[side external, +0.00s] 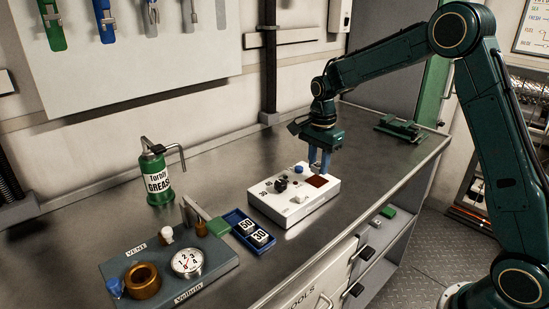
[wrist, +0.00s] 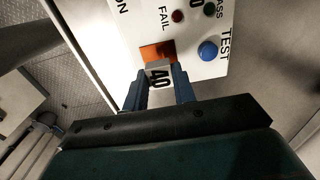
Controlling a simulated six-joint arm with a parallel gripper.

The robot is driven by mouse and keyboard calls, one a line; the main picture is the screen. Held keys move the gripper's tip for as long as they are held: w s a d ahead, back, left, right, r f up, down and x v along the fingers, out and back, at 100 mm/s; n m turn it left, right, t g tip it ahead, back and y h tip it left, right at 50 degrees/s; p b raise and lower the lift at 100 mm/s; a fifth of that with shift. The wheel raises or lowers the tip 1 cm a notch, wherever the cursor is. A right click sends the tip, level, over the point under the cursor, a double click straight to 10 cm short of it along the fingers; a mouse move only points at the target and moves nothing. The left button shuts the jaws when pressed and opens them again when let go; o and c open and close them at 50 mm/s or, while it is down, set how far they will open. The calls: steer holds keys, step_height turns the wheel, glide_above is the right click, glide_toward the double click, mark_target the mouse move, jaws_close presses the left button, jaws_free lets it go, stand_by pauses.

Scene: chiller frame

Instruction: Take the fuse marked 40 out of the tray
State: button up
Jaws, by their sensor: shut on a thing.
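The fuse marked 40 (wrist: 159,77) is a pale block with black digits, between the two blue fingers of my gripper (wrist: 160,88) in the wrist view. My gripper is shut on it. In the side view my gripper (side external: 319,163) points down over the red-orange square (side external: 317,181) of a white tester box (side external: 290,212). The fuse is hard to make out there. In the wrist view the fuse's far end overlaps the orange square (wrist: 155,50); I cannot tell whether it touches. The blue tray (side external: 235,217) holds fuses marked 60 (side external: 246,226) and 30 (side external: 260,238).
The tester has a blue TEST button (wrist: 208,50) and FAIL and PASS lights, close to my fingers. A grey valve block (side external: 215,270) with a gauge (side external: 187,262) and a green grease can (side external: 158,178) stand left.

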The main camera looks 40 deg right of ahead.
mark_target(318, 165)
step_height(318, 165, up, 17)
steer(key=shift+r, duration=0.15)
steer(key=shift+r, duration=0.1)
stand_by(0.8)
